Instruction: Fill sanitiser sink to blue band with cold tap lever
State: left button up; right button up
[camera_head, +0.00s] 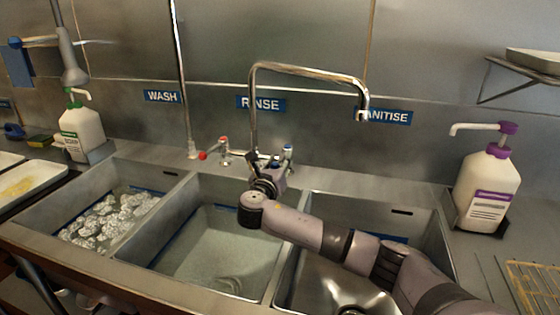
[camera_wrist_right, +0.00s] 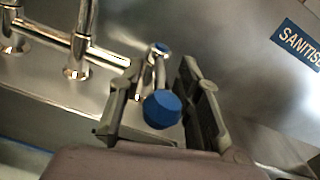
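The sanitiser sink is the right basin (camera_head: 425,212), below the SANITISE sign (camera_head: 388,117). Its visible floor looks bare and shiny, and a short piece of blue band (camera_head: 396,239) shows on its back wall. My right arm hides part of it. The tap spout (camera_head: 362,112) is swung to the right, with no stream seen. The blue-tipped cold tap lever (camera_wrist_right: 162,108) is between the open fingers of my right gripper (camera_wrist_right: 160,110), with a gap on the left. In the head view my right gripper (camera_head: 268,174) is at the tap base. My left gripper is out of view.
The wash sink (camera_head: 65,203) holds foamy water and the rinse sink (camera_head: 190,235) holds clear water. A red-tipped hot lever (camera_head: 204,155) is left of the tap. Pump bottles stand at the right (camera_head: 487,185) and left (camera_head: 82,130). A wall shelf (camera_head: 520,68) is upper right.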

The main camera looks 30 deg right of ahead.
jog(key=shift+w+d, duration=0.3)
jog(key=shift+d, duration=0.05)
grip_shut()
dwell(0.8)
